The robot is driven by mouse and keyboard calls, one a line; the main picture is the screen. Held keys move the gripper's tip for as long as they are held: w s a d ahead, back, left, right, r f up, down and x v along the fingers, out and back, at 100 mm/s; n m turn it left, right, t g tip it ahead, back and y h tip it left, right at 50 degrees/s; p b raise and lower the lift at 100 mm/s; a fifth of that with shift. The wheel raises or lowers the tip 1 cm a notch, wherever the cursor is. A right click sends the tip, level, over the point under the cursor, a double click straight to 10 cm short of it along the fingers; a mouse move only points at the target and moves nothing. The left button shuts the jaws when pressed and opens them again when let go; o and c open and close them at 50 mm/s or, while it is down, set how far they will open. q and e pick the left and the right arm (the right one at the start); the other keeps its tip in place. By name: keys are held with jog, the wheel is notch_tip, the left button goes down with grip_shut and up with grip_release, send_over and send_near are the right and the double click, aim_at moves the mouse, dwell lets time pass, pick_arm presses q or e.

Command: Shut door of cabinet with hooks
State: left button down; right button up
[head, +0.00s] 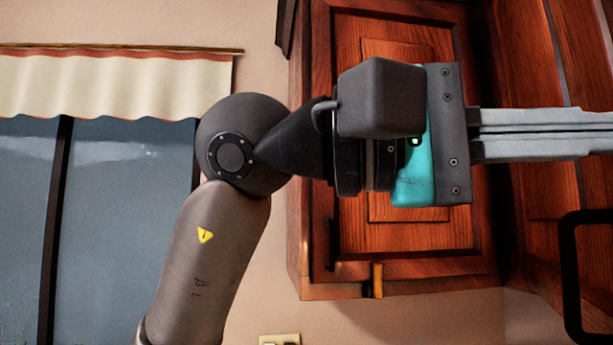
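A reddish-brown wooden wall cabinet (345,255) with a framed panel front stands behind my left arm in the head view. More wood panelling (525,235) runs along the right side at an angle; I cannot tell whether it is an open door or a neighbouring cabinet. No hooks can be made out clearly. My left gripper (590,132) points right across the cabinet front, with its grey fingers reaching the right picture edge. Their tips are cut off, so their opening and any contact are unclear. My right gripper is not in view.
A dark, rounded, handle-like bar (570,275) is at the lower right. A small brass-coloured piece (377,281) sits at the cabinet's lower edge. A window (120,210) with a cream valance (110,85) is at left. A wall outlet (280,340) is below.

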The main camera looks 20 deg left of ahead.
pick_arm(q)
jog(key=w+d+n+t+p, duration=0.1)
jog(key=w+d, duration=0.2)
jog(key=d, duration=1.2)
jog(key=w+d+t+p, duration=0.1)
jog(key=w+d, duration=0.1)
jog(key=d, duration=1.3)
jog(key=shift+w+d+n+y+p, duration=0.25)
jog(key=shift+w+n+y+p, duration=0.15)
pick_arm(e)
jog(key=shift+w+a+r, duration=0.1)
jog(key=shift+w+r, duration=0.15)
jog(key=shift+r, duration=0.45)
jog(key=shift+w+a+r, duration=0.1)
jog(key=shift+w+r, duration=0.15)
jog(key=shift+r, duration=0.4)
pick_arm(q)
jog(key=shift+a, duration=0.1)
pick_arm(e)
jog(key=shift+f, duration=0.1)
pick_arm(q)
jog(key=b+v, duration=0.7)
jog(key=v, duration=0.8)
jog(key=shift+s, duration=0.25)
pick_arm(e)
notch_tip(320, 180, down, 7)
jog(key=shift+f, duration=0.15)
pick_arm(q)
jog(key=shift+f, duration=0.1)
